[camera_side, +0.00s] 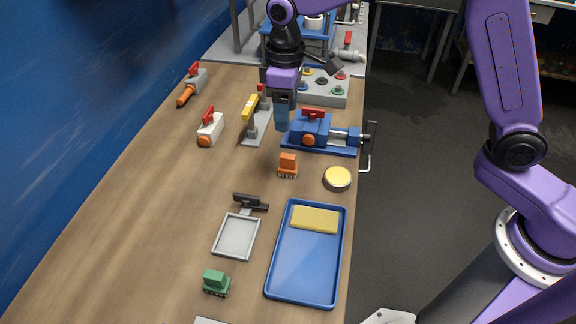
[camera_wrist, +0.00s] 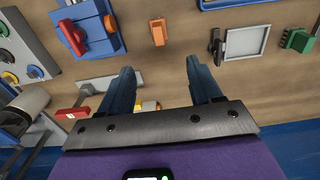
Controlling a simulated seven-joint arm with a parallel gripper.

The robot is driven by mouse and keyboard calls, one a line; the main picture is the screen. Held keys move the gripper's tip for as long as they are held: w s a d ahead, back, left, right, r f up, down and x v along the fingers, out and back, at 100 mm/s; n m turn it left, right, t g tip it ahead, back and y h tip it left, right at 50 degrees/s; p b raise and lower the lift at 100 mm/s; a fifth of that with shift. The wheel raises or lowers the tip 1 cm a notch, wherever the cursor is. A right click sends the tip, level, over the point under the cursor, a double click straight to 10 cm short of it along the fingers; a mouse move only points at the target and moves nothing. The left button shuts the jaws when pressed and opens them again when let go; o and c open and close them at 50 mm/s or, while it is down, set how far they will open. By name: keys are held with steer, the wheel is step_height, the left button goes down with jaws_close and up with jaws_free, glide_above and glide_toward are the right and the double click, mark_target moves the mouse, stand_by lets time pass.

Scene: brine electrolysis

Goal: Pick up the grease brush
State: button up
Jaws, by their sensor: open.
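Two small block-handled brushes lie on the wooden bench, and I cannot tell which is the grease brush. The orange brush (camera_side: 288,165) stands in front of the blue vise, bristles down; in the wrist view the orange brush (camera_wrist: 158,32) shows beyond the gap between my fingers. The green brush (camera_side: 216,282) is at the near end of the bench and at the right of the wrist view (camera_wrist: 298,40). My gripper (camera_side: 282,127) is above the bench beside the vise, behind the orange brush in the side view. Its fingers (camera_wrist: 160,66) are wide apart and empty.
The blue vise (camera_side: 308,130) is close to my gripper. A yellow-topped tin (camera_side: 338,178) and a blue tray (camera_side: 274,286) with a yellow sponge (camera_side: 315,219) are at the right edge. A grey framed tray (camera_side: 237,236) lies left.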

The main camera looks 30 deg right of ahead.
mark_target(288, 156)
steer(key=f, duration=1.6)
steer(key=shift+d, duration=0.2)
steer(key=c, duration=1.1)
